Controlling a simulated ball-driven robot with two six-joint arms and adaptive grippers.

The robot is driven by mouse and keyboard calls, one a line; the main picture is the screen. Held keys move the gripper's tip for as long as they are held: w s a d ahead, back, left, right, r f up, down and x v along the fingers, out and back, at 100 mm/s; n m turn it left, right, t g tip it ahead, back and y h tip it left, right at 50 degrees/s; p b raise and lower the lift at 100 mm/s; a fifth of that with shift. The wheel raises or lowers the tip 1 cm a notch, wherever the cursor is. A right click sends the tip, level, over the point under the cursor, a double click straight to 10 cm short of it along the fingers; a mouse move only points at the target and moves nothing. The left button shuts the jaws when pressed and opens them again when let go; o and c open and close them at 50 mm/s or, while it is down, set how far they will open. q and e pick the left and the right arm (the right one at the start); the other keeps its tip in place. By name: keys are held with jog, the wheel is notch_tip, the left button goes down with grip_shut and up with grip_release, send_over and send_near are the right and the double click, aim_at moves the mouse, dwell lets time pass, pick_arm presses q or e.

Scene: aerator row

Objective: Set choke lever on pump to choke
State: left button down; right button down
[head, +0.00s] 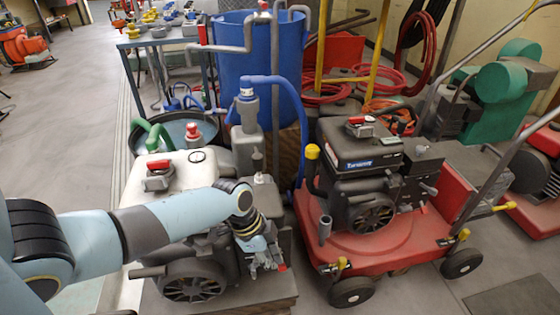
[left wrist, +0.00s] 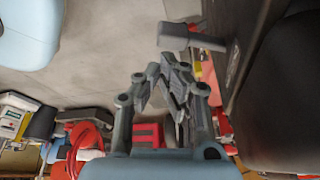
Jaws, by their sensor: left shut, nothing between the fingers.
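The pump (head: 198,164) with a cream tank, dark engine and recoil cover stands at the centre left in the head view. My left gripper (head: 268,264) is over the right side of its engine, fingers pointing down, shut and empty. A small red-tipped part (head: 282,267) shows right beside the fingers; I cannot tell if it is the choke lever or if they touch. In the left wrist view the closed fingers (left wrist: 165,82) are close to a dark body with a grey stub (left wrist: 178,37). The arm hides part of the engine. My right gripper is not in view.
A red wheeled machine (head: 375,240) with a black engine stands close on the right. A blue barrel (head: 258,70) and a blue hose (head: 299,115) are behind the pump. A workbench (head: 130,42) is at the back left. Open floor (head: 60,130) lies to the left.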

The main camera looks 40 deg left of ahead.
pick_arm(q)
jog(key=shift+s, duration=0.15)
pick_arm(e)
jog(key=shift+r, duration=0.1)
pick_arm(q)
jog(key=shift+s+d+p, duration=0.2)
jog(key=shift+s+p, duration=0.25)
jog(key=shift+s, duration=0.15)
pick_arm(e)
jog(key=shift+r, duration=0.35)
pick_arm(q)
jog(key=shift+r, duration=0.1)
